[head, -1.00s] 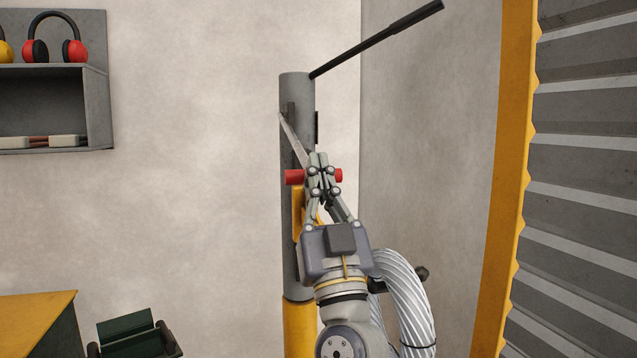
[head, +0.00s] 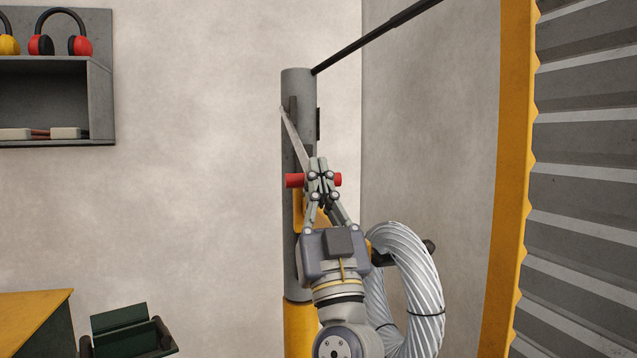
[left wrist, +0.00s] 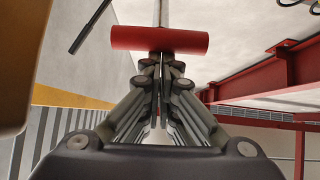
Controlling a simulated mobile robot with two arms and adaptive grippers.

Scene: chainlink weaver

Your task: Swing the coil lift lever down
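The coil lift lever is a thin grey bar (head: 294,137) with a red cross handle (head: 294,180), mounted on a grey post (head: 291,235). The bar slopes down from upper left to the handle. My left gripper (head: 318,165) has its fingers together, crossing in front of the red handle, whose ends show on both sides. In the left wrist view the red handle (left wrist: 160,39) lies across my closed left fingertips (left wrist: 161,64) and partly hides them. Whether the bar is pinched between the fingers is unclear. My right gripper is not seen.
A long black rod (head: 370,38) sticks out from the post top to the upper right. A yellow-edged shutter (head: 580,170) stands at right. A shelf with ear muffs (head: 80,45), a yellow-topped table (head: 30,310) and a dark green bin (head: 130,342) are at left.

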